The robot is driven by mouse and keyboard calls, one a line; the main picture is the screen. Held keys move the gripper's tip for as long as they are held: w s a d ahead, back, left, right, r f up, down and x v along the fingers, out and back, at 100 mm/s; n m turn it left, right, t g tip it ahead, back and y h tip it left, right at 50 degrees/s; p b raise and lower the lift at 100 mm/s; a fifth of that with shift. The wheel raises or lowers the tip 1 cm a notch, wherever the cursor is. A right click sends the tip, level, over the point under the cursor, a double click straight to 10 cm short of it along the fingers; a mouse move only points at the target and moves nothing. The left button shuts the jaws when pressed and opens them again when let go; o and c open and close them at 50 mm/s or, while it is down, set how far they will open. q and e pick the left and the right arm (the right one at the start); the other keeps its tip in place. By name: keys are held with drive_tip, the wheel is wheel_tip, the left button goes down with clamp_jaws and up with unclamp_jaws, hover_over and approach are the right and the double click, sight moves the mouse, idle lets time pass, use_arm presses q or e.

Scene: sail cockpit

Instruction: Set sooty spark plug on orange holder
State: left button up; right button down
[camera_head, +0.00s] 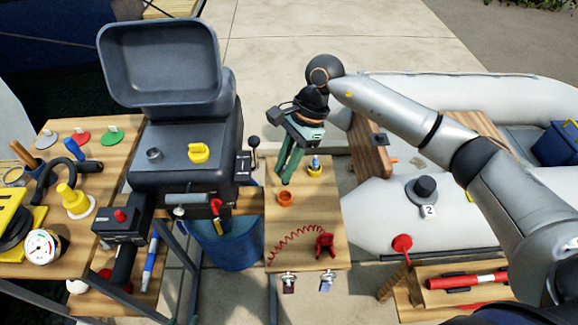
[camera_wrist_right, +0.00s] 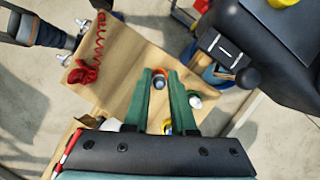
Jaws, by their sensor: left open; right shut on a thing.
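The orange holder (camera_head: 285,200) is a small cup on the wooden side table, its top looking empty in the head view. My right gripper (camera_head: 282,180), with green fingers, points down just behind it in the picture. In the right wrist view, my right gripper (camera_wrist_right: 158,76) is shut on a small greyish piece (camera_wrist_right: 158,84), apparently the sooty spark plug. It lines up with the orange holder (camera_wrist_right: 160,72) there, but I cannot tell the height between them. The plug is hidden in the head view. My left gripper is not in view.
A yellow holder (camera_head: 315,171) with a blue-topped piece stands close by. A white-and-green item (camera_wrist_right: 194,101) is beside the fingers in the wrist view. A red coiled cord (camera_head: 290,240) and red clip (camera_head: 325,244) lie at the front. The outboard engine (camera_head: 185,145) stands left.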

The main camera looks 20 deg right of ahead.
drive_tip(key=shift+a+f+b, duration=0.1)
drive_tip(key=shift+f+b, duration=1.3)
drive_tip(key=shift+f, duration=1.15)
drive_tip(key=shift+w+f, duration=0.1)
drive_tip(key=shift+f, duration=0.25)
drive_tip(key=shift+b, duration=0.65)
drive_tip(key=shift+f+b, duration=0.6)
drive_tip(key=c, duration=1)
unclamp_jaws()
drive_tip(key=shift+r, duration=0.1)
